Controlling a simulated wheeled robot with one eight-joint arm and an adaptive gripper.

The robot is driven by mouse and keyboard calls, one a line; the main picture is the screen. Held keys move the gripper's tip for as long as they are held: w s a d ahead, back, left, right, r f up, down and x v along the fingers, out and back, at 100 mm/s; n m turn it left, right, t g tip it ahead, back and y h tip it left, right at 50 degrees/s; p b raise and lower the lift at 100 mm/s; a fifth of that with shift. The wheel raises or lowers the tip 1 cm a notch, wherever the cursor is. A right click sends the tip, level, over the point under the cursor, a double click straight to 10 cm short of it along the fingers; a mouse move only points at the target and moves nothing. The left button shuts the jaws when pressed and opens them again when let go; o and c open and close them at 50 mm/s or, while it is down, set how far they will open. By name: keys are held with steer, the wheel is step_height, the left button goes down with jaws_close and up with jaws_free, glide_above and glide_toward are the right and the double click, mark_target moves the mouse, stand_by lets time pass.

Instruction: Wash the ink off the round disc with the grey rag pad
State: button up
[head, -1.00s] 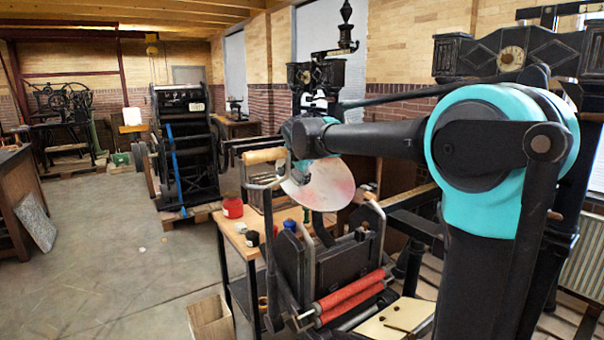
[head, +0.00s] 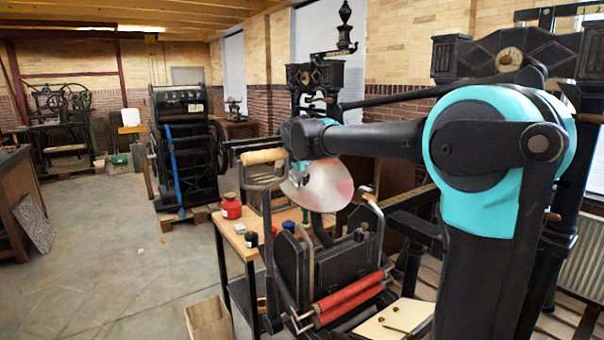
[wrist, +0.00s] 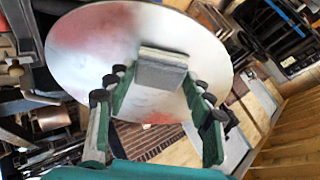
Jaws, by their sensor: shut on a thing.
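The round disc (head: 327,186) stands tilted on the small press below my forearm. In the head view the gripper is mostly hidden by my arm, and the pad does not show.
Open floor lies farther left. A large press stands behind my arm.

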steer(key=shift+s+a+f, duration=0.35)
steer(key=shift+s+f, duration=0.15)
steer(key=shift+s, duration=0.05)
steer(key=shift+w, duration=0.1)
steer(key=shift+w+d, duration=0.1)
steer(key=shift+w, duration=0.1)
steer(key=shift+w+d+r, duration=0.1)
steer(key=shift+w+d, duration=0.1)
steer(key=shift+w, duration=0.1)
steer(key=shift+w+d, duration=0.1)
steer(key=shift+w, duration=0.35)
steer(key=shift+c, duration=1)
steer(key=shift+w+d+r, duration=0.1)
steer(key=shift+w+d, duration=0.3)
steer(key=shift+d, duration=0.2)
steer(key=shift+w+d, duration=0.35)
steer(key=shift+d, duration=0.25)
steer(key=shift+s+a, duration=0.2)
steer(key=shift+a, duration=0.05)
